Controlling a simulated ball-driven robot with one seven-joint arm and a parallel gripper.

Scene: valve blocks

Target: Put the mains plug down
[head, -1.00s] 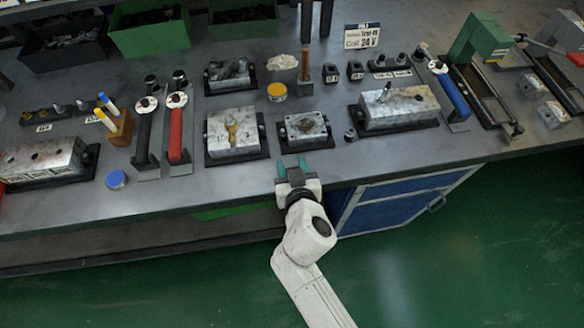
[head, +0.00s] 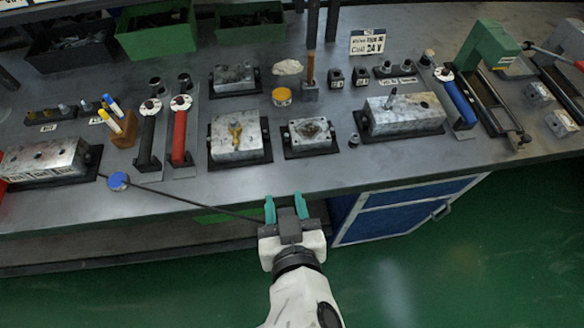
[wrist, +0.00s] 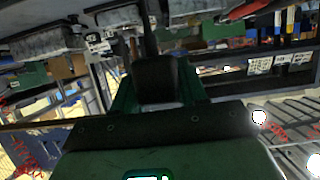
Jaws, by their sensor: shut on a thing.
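My gripper (head: 285,208) is in front of the bench's front edge, with its two teal fingers pointing toward the bench. In the wrist view, a dark block, seemingly the mains plug (wrist: 157,80), sits between the green fingers, with a dark stem rising beyond it. My gripper is shut on it. In the head view the plug is hard to make out between the fingers. A thin dark cable (head: 205,207) runs from the left valve block across the bench edge to my gripper.
The bench top (head: 350,170) has a clear strip along its front edge. Behind it stand a brass-fitted valve block (head: 235,150), a small square block (head: 310,148) and a larger block (head: 420,108). A blue cap (head: 118,181) lies at left. A blue cabinet (head: 395,208) is below.

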